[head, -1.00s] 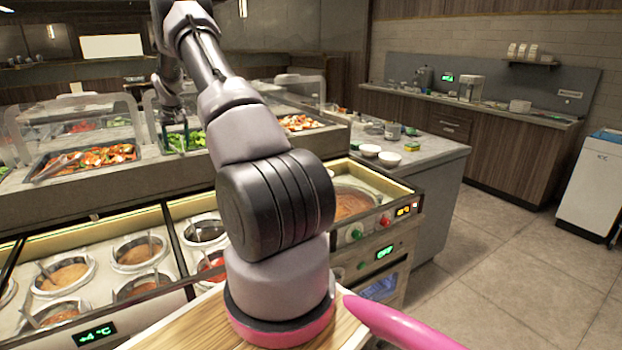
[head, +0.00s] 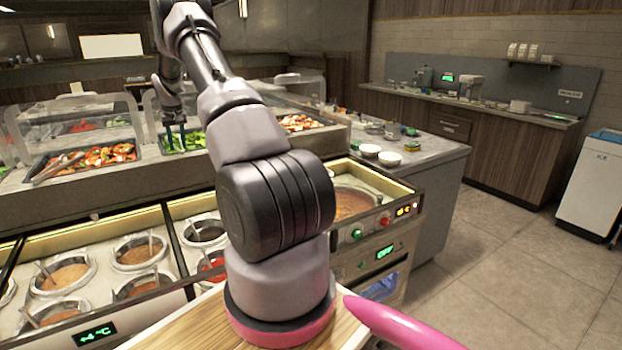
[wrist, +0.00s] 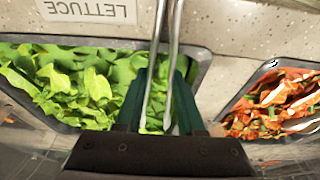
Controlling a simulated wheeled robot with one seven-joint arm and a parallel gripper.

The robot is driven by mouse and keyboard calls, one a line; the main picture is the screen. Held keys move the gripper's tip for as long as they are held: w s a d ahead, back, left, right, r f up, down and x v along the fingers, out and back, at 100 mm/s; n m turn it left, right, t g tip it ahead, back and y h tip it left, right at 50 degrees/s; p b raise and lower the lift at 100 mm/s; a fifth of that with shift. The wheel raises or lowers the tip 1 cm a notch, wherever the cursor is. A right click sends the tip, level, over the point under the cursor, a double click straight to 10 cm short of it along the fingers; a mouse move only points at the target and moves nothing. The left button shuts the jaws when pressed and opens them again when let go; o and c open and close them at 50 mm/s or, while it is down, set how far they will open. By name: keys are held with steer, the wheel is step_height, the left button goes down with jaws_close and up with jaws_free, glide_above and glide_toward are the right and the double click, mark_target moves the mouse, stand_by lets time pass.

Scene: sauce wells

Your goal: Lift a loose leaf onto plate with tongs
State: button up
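The lettuce well (wrist: 207,72) holds loose green leaves (wrist: 65,85) and also shows at the far counter in the head view (head: 196,140). Metal tongs (wrist: 162,75) lie across the well, with their bars running up past its edge in the wrist view. My gripper (wrist: 165,72) has dark green fingers, one on each side of the tongs, and appears shut on them. In the head view, my gripper (head: 175,132) is low over the lettuce well. I cannot make out a separate loose leaf or the plate.
A "LETTUCE" label (wrist: 88,10) lies beside the well. A tray of mixed red vegetables (wrist: 275,100) is at its right in the wrist view. Clear guards (head: 80,125) stand over the wells. Sauce pots (head: 65,275) sit nearer. White bowls (head: 389,159) stand on the right counter.

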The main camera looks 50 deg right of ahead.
step_height(320, 180, up, 12)
steer(key=shift+f, duration=0.25)
stand_by(0.6)
steer(key=s+d+r+m+g+y, duration=0.2)
steer(key=s+d+r+g, duration=0.2)
steer(key=s, duration=0.4)
steer(key=shift+s+d+r+g, duration=0.2)
steer(key=shift+s+r+g, duration=0.15)
steer(key=shift+r, duration=0.1)
steer(key=shift+f, duration=5.05)
